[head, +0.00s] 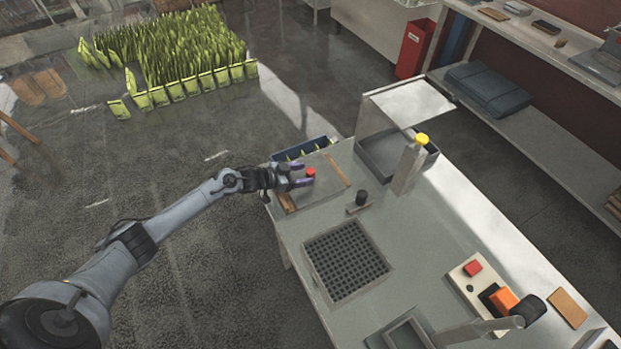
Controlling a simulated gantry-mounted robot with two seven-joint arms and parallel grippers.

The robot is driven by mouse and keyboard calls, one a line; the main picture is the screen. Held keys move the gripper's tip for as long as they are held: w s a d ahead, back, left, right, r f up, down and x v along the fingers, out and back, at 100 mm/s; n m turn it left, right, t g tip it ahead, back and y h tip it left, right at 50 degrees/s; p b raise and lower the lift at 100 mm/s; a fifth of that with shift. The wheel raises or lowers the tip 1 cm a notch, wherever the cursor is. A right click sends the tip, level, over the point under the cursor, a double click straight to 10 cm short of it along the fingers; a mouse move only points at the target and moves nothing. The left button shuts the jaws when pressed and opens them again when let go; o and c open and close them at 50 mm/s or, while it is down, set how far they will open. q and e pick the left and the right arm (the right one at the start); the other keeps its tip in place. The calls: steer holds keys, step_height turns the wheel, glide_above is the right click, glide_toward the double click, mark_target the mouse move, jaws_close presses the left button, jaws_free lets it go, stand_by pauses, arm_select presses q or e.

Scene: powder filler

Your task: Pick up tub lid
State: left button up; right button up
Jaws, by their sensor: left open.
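A small red round piece (311,172) sits on a flat grey panel (327,182) with brown strips at two ends, at the left end of the metal table. The panel with its red piece looks like the tub lid, but I cannot tell for sure. My left gripper (301,175) reaches in from the left over the panel. Its purple-tipped fingers are open, with the red piece just beyond or between the tips; contact is not clear. No tub shows clearly under the panel. My right gripper is not in view.
The table (385,215) also bears a black knob (361,197), a perforated grate (346,259), a metal box with a raised cover (408,101), a yellow-topped post (421,140) and a control box with a red button (472,268). A blue bin (300,149) stands behind the panel.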

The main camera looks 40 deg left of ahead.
arm_select(q)
steer(key=shift+x, duration=1.1)
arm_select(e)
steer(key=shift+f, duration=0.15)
arm_select(q)
jaws_close()
steer(key=shift+r, duration=0.1)
